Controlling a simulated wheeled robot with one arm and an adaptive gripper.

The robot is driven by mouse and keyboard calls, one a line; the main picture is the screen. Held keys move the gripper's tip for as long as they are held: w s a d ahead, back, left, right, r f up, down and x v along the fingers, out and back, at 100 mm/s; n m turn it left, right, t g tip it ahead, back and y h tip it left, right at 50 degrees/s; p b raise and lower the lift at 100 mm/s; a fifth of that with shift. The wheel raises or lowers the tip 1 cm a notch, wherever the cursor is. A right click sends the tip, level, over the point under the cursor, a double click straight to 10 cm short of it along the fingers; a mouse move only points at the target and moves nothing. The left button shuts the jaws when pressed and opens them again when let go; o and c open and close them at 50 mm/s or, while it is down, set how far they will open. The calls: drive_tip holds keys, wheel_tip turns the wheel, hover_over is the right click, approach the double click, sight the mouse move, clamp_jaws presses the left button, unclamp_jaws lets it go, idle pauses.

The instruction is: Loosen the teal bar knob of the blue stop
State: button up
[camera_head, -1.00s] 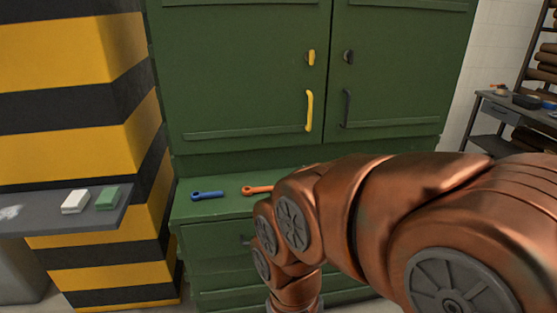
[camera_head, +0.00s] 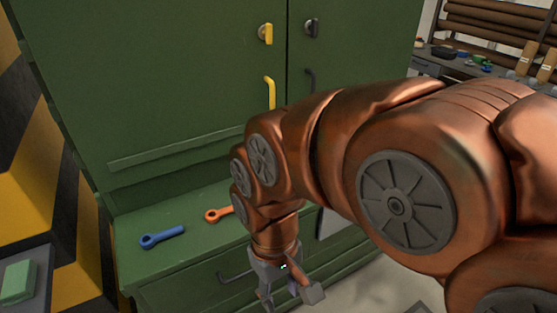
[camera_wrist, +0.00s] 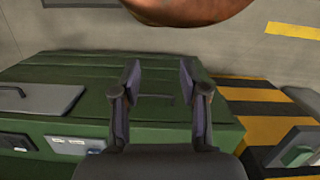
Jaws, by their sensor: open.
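I cannot make out the blue stop or its teal bar knob in either view. Small green and blue items (camera_head: 484,64) lie on the far bench, too small to identify. My gripper (camera_head: 290,296) hangs at the lower middle of the head view, in front of the green cabinet's drawers. In the wrist view my gripper (camera_wrist: 160,70) is open, with its two dark fingers apart and nothing between them.
The green cabinet (camera_head: 140,95) fills the left and middle. A grey bench (camera_head: 440,66) stands far right. A green block (camera_head: 18,282) is at lower left.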

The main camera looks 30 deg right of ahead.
drive_tip(key=w+d+r+t+p, duration=0.1)
drive_tip(key=w+d+r+p, duration=0.15)
drive_tip(key=w, duration=0.85)
drive_tip(key=w+d+r+p, duration=0.15)
drive_tip(key=w+d, duration=0.25)
drive_tip(key=w, duration=0.6)
drive_tip(key=shift+m+t, duration=0.4)
drive_tip(key=shift+m, duration=0.1)
drive_tip(key=w+d+f, duration=0.1)
drive_tip(key=w+d, duration=0.4)
drive_tip(key=w+d+f+p, duration=0.1)
drive_tip(key=w+d, duration=0.4)
drive_tip(key=d, duration=0.1)
drive_tip(key=w+d+f+p, duration=0.1)
drive_tip(key=w+d, duration=0.4)
drive_tip(key=shift+d+f, duration=0.4)
drive_tip(key=shift+w+d+f+p, duration=0.1)
drive_tip(key=shift+d+f+p, duration=0.05)
drive_tip(key=shift+f+p, duration=1.5)
drive_tip(key=shift+f, duration=2.3)
drive_tip(key=shift+c, duration=0.2)
clamp_jaws()
